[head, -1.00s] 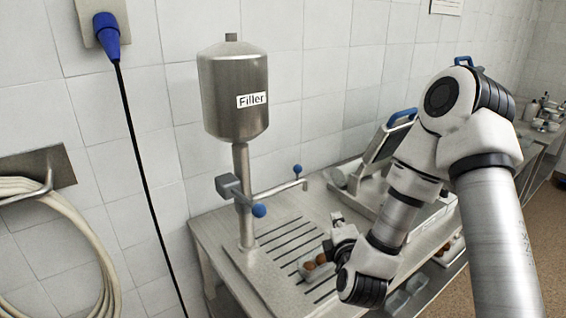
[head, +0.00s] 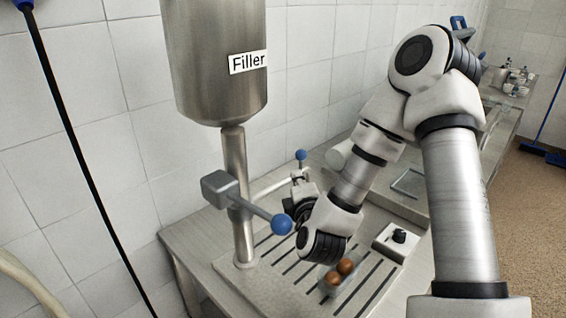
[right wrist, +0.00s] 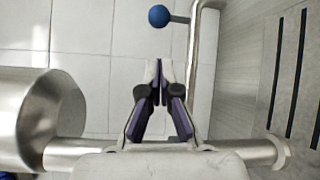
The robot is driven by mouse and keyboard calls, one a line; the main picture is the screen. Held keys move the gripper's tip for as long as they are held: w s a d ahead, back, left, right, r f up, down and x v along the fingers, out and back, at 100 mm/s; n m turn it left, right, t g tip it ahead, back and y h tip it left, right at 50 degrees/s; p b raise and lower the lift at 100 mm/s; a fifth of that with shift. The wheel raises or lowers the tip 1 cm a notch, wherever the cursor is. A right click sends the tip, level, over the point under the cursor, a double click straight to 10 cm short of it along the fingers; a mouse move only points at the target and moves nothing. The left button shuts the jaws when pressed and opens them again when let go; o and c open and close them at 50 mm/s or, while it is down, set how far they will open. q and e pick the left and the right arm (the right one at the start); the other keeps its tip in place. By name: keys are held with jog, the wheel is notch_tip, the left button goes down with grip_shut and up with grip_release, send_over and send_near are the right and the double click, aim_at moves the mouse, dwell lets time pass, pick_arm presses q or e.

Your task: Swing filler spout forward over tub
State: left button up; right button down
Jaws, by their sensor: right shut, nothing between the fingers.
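The steel filler tank (head: 217,70) stands on a column. Its thin spout (head: 270,186) runs back and right along the wall to a blue knob (head: 301,155). A lever with a blue ball (head: 282,224) points front-right from the grey valve block (head: 219,187). The clear tub (head: 345,289) with brown balls stands on the slotted plate. My right gripper (head: 299,179) is shut and empty by the spout; my arm partly hides it. In the right wrist view its fingertips (right wrist: 158,66) appear left of the spout pipe (right wrist: 194,62), on the wall side; contact cannot be told.
The slotted drain plate (head: 258,291) lies on the steel table. A small device with a black knob (head: 398,237) stands right of the tub. The tiled wall (head: 110,150) is close behind the spout.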

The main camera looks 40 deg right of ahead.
aim_at(282, 181)
jog(key=p+x, duration=0.1)
jog(key=x, duration=0.8)
jog(key=shift+w+d+r, duration=0.1)
jog(key=shift+r, duration=0.05)
jog(key=shift+w+d, duration=0.15)
jog(key=shift+w, duration=0.1)
